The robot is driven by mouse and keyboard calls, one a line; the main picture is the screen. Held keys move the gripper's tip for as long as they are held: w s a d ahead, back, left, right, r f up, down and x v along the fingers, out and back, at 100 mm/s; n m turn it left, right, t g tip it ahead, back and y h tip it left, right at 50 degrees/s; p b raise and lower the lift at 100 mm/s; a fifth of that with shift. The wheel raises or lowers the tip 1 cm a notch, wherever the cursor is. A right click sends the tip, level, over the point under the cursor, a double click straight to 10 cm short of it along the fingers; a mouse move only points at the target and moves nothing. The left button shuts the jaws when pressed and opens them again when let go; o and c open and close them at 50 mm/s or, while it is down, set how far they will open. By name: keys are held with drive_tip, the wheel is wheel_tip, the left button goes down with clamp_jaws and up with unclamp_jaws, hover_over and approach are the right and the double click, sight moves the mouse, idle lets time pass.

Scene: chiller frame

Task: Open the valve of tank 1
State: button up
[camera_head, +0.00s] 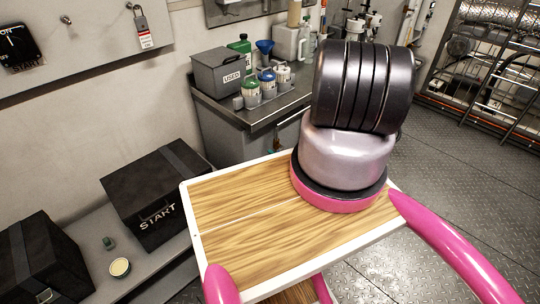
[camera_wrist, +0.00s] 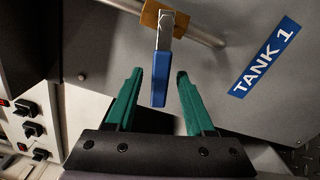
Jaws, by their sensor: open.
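The valve of tank 1 shows in the wrist view as a blue lever handle (camera_wrist: 160,78) on a brass valve body (camera_wrist: 158,18), set on a metal pipe (camera_wrist: 205,32). A blue label reading TANK 1 (camera_wrist: 265,58) is on the grey panel to its right. My gripper (camera_wrist: 158,76) is open, with its two green fingers on either side of the blue handle. The handle's lower end lies between the fingertips in the picture, with a gap on both sides. I cannot tell the depth between them. The head view does not show the valve or my gripper.
In the wrist view, a panel with several black and red switches (camera_wrist: 32,129) is at the left. In the head view, a wooden tray top (camera_head: 240,205) with pink rails is in front. A grey bench (camera_head: 262,112) with bottles and black cases (camera_head: 155,195) stand beyond it.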

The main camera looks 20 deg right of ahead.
drive_tip(key=v, duration=0.7)
drive_tip(key=shift+s, duration=0.3)
drive_tip(key=shift+d, duration=0.1)
